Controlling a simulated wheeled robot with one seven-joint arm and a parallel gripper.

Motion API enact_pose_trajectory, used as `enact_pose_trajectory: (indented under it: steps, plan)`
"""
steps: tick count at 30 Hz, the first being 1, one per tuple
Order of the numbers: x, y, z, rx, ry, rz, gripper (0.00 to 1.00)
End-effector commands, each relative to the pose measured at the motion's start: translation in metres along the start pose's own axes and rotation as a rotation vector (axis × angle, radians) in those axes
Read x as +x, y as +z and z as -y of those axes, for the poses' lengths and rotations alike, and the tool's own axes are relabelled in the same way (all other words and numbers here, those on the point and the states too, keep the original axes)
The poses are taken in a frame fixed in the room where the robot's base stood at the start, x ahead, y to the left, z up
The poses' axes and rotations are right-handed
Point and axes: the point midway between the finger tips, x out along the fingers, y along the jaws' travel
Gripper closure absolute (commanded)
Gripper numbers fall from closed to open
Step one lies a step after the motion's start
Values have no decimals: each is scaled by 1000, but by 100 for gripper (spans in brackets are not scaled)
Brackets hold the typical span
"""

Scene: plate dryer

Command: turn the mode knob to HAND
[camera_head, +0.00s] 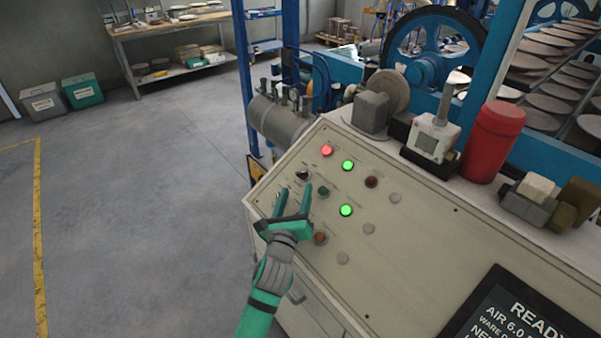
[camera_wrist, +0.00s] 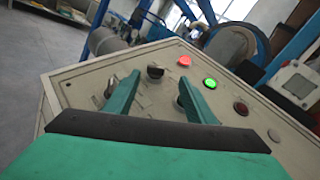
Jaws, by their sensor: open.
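A dark knob (camera_head: 302,174) stands on the upper left part of the cream control panel (camera_head: 430,255). It also shows in the wrist view (camera_wrist: 155,72), beyond and between my fingertips. The labels are too small to read, so I cannot tell its setting or confirm that it is the mode knob. My gripper (camera_head: 296,188) is open and empty over the panel's left part, with its green fingers pointing toward the knob. In the wrist view the gripper (camera_wrist: 158,83) has one finger on each side of the knob's line, apparently short of it.
A red lamp (camera_head: 327,150) and green lamps (camera_head: 348,165) are lit beside the knob. A red cylinder (camera_head: 493,140) stands along the panel's back edge.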

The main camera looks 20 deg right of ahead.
Motion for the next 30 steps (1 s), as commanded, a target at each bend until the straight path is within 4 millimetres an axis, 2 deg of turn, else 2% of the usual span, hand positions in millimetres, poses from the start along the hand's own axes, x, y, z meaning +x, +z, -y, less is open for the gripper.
enact_pose_trajectory:
  steps: [3, 8, 30]
  plan:
    - [1, -3, -7, 44, 9, -15, 50]
    - [9, -4, -6, 49, 7, -18, 50]
    - [88, -5, -7, 47, 7, -16, 50]
